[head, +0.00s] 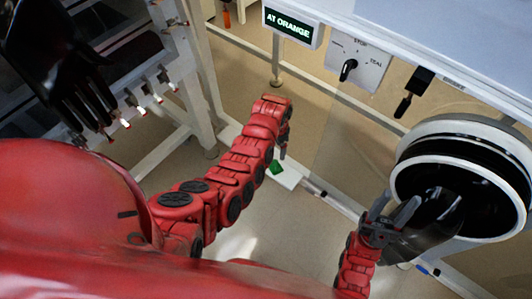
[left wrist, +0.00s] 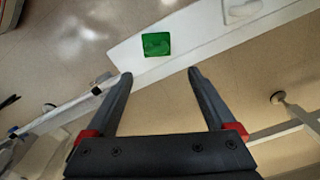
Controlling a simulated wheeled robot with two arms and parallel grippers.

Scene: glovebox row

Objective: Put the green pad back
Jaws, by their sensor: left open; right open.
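The green pad (head: 276,167) lies low down on a white strip (head: 288,181) near the floor, beyond my left gripper. It also shows in the left wrist view (left wrist: 156,44), flat on the white surface, ahead of and between the open fingertips, apart from them. My left gripper (head: 284,150) points downward, open and empty; its fingers also show in the left wrist view (left wrist: 160,75). My right gripper (head: 394,208) is open in front of the round glove port (head: 398,180) at the right. Dark glove material (head: 432,232) hangs beside it; I cannot tell whether they touch.
A display (head: 290,25) reads "AT ORANGE". Beside it is a panel with a black knob (head: 348,69), and a black handle (head: 403,106) hangs further right. A black glove (head: 60,75) and a white frame (head: 205,75) stand at the left. Bare floor lies between my arms.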

